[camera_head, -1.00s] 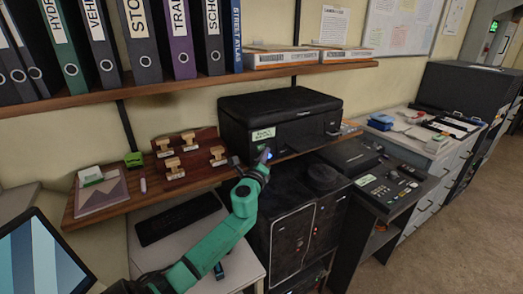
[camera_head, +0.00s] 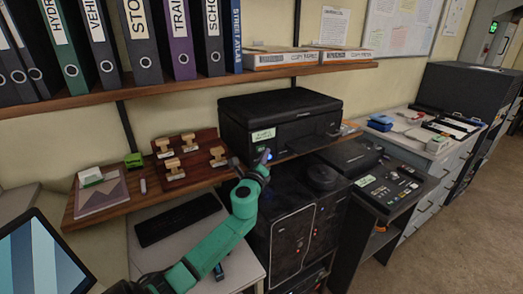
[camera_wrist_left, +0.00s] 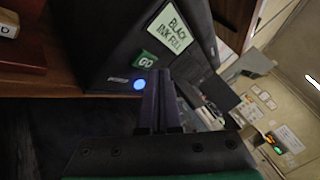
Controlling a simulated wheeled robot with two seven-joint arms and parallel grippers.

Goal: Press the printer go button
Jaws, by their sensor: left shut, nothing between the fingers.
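The black printer (camera_head: 285,100) stands on the wooden shelf. In the left wrist view its dark front (camera_wrist_left: 105,45) carries a "BLACK INK FULL" label (camera_wrist_left: 168,33), a green "GO" label (camera_wrist_left: 145,60) and a round, blue-lit go button (camera_wrist_left: 139,84). My left gripper (camera_head: 264,157) is at the printer's lower front and is shut and empty. In the wrist view its closed fingers (camera_wrist_left: 160,76) point at the printer just right of the blue button, which shows uncovered. I cannot tell whether the fingertips touch the printer. My right gripper is not in view.
Wooden stamps in a rack (camera_head: 190,160) stand left of the printer on the shelf. A keyboard (camera_head: 178,219) lies below. A black cabinet (camera_head: 300,225) stands under the printer, with a control panel (camera_head: 390,187) to its right. Binders line the upper shelf (camera_head: 200,88).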

